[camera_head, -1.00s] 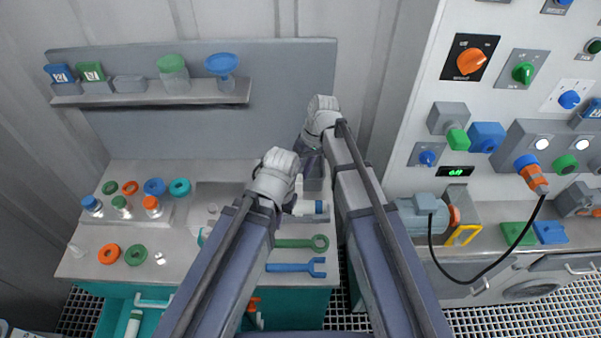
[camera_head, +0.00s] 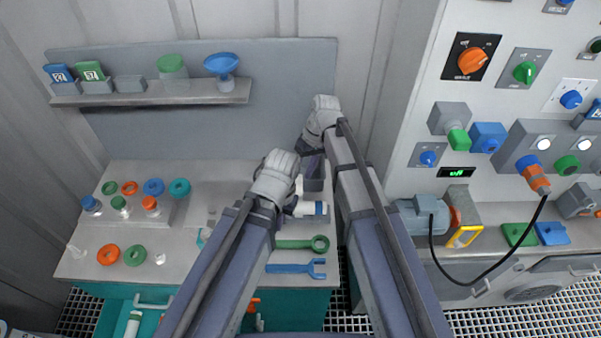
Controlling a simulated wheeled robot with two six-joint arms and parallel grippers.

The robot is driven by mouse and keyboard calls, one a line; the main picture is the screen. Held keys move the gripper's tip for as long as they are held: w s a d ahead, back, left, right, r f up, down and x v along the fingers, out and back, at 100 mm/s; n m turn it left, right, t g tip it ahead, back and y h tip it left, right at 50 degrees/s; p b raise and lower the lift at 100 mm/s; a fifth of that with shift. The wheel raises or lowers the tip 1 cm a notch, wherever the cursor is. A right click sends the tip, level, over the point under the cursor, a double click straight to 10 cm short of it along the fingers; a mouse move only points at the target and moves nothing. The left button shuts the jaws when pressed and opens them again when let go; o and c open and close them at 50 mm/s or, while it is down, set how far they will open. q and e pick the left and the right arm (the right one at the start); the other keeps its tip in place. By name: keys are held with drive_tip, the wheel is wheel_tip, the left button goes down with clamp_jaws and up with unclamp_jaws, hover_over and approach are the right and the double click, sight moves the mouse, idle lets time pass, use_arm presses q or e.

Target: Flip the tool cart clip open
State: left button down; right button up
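The tool cart has a grey top (camera_head: 105,228) and teal sides (camera_head: 295,305). I cannot make out its clip; my arms cover part of the cart's right side. My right gripper (camera_head: 313,163) points down over the back right of the cart top, at a small dark grey box (camera_head: 314,184). Its fingers are mostly hidden, so its opening does not show. My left gripper (camera_head: 281,167) is left of it, above the cart top, with its fingers hidden behind its own wrist. I see nothing held in either.
A shelf (camera_head: 150,96) is behind. A control panel (camera_head: 403,130) rises at right.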

drive_tip(key=shift+o, duration=0.3)
drive_tip(key=shift+s+r, duration=0.1)
drive_tip(key=p+v, duration=0.7)
drive_tip(key=shift+r+p, duration=0.3)
drive_tip(key=shift+d, duration=0.1)
drive_tip(key=s+f+b, duration=0.1)
drive_tip(key=s, duration=0.2)
drive_tip(key=s+f+h, duration=0.1)
drive_tip(key=s, duration=0.2)
drive_tip(key=s+d+f+m+h+b, duration=0.1)
drive_tip(key=s, duration=0.2)
drive_tip(key=shift+s+f+t+b, duration=0.25)
drive_tip(key=shift+s+t+b, duration=0.05)
drive_tip(key=shift+b, duration=0.05)
drive_tip(key=s+d+f+m+t+h+b, duration=0.1)
drive_tip(key=s+d+h, duration=0.1)
drive_tip(key=s, duration=0.5)
drive_tip(key=shift+s+d+f+b, duration=0.25)
drive_tip(key=shift+s+f+b, duration=0.1)
